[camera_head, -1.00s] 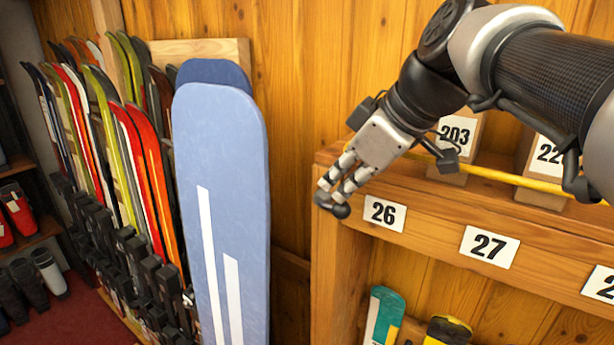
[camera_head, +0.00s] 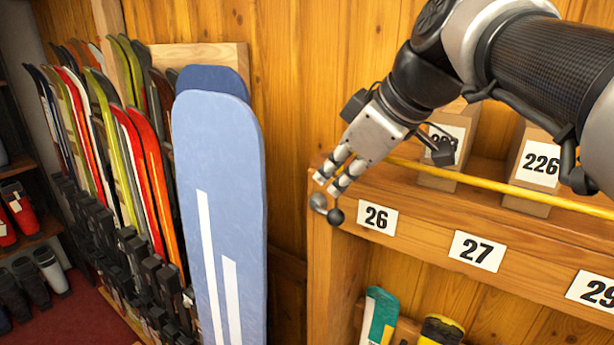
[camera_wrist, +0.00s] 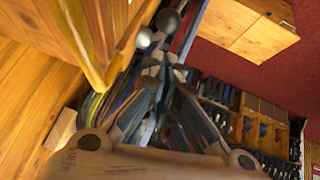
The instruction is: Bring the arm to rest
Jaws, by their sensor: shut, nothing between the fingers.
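My gripper (camera_head: 328,212) is shut and empty in the head view. I cannot tell whether the fingertips touch the shelf's edge. In the wrist view my gripper (camera_wrist: 160,66) has its fingers close together, with nothing between them. My arm reaches in from the upper right.
The wooden shelf (camera_head: 430,204) bears a 226 block (camera_head: 537,163) and a yellow cord (camera_head: 480,183). Blue snowboards (camera_head: 218,140) stand left of my gripper, with racked skis (camera_head: 140,150) beyond. Plain wall lies between boards and shelf. The wrist view shows red floor (camera_wrist: 220,55).

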